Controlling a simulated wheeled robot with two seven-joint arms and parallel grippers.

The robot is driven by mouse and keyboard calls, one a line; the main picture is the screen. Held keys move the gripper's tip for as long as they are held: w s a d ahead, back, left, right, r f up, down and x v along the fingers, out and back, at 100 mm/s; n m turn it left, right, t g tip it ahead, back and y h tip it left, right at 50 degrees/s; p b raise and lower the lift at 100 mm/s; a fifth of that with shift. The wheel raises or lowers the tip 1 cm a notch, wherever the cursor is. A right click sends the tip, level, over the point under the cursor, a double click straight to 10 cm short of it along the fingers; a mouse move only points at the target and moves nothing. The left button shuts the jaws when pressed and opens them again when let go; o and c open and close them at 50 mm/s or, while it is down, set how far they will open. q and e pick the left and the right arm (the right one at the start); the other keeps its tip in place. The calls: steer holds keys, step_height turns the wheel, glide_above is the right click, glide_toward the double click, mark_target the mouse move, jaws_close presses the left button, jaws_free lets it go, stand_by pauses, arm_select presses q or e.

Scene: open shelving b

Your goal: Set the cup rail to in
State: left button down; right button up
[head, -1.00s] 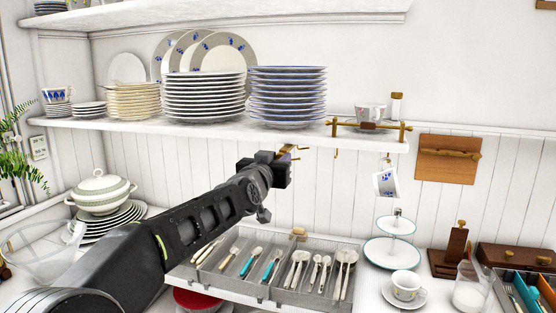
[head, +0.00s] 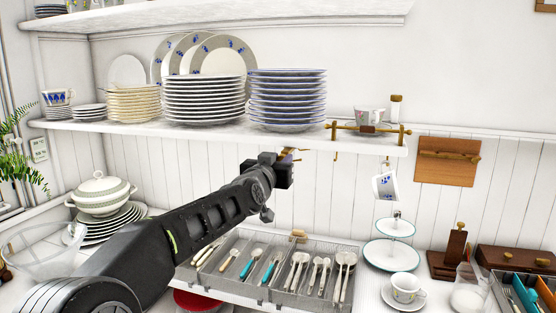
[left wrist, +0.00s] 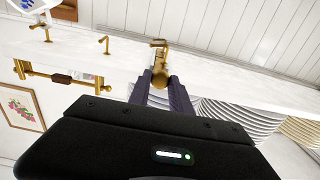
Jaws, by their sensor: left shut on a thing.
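The cup rail shows as brass hooks under the front of the shelf (head: 215,131). One hook (head: 336,155) is bare, and a white cup with a blue pattern (head: 385,186) hangs from the hook at right. My left gripper (head: 287,160) is under the shelf, below the stack of blue-rimmed plates. In the left wrist view its fingers (left wrist: 161,88) are closed around a brass knob (left wrist: 160,74), with a brass hook just beyond it. More hooks show to the left (left wrist: 104,44). Any bar joining the hooks is hidden. My right gripper is not in view.
A brass rail with a wooden grip (head: 367,128) stands along the shelf's front edge at right. Plate stacks (head: 204,98) crowd the shelf. Below lie a cutlery tray (head: 262,292), a two-tier stand (head: 391,253) and a cup on a saucer (head: 405,287).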

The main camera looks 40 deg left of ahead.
arm_select(q)
steer(key=shift+x, duration=1)
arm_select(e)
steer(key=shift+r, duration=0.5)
arm_select(q)
steer(key=c, duration=1.2)
jaws_free()
steer(key=shift+s, duration=0.1)
steer(key=shift+s+d, duration=0.2)
steer(key=shift+s, duration=0.3)
steer(key=b+v, duration=0.2)
steer(key=v, duration=0.4)
steer(key=shift+s+d, duration=0.15)
steer(key=shift+s, duration=0.15)
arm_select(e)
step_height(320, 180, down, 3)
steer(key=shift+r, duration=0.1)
